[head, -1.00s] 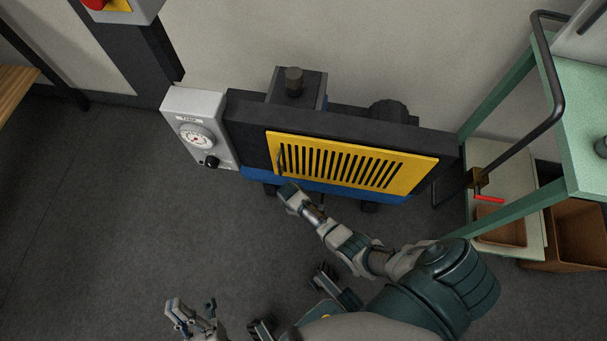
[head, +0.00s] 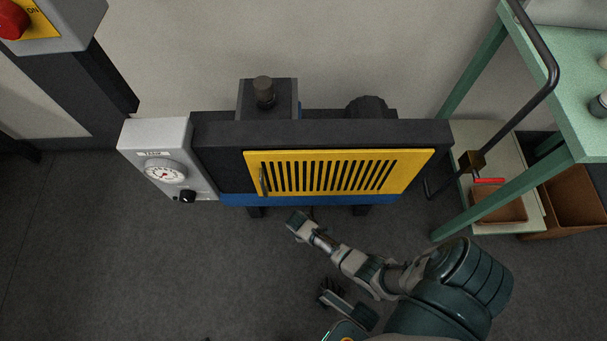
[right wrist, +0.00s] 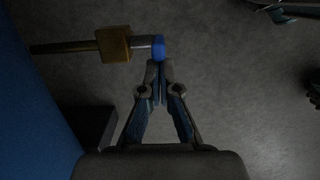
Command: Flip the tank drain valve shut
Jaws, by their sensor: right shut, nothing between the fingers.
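In the right wrist view a brass valve body (right wrist: 113,45) sits on a dark pipe that runs from the blue tank (right wrist: 30,110). A short metal stem joins it to a blue handle end (right wrist: 158,47). My right gripper (right wrist: 158,72) is shut and empty, its fingertips just below the blue handle end; I cannot tell whether they touch. In the head view the blue tank (head: 350,199) shows as a strip under the yellow grille. My right forearm reaches to its lower edge, and the valve is hidden there.
The yellow slotted grille (head: 335,172) and gauge box (head: 160,135) face me. Open floor lies at left.

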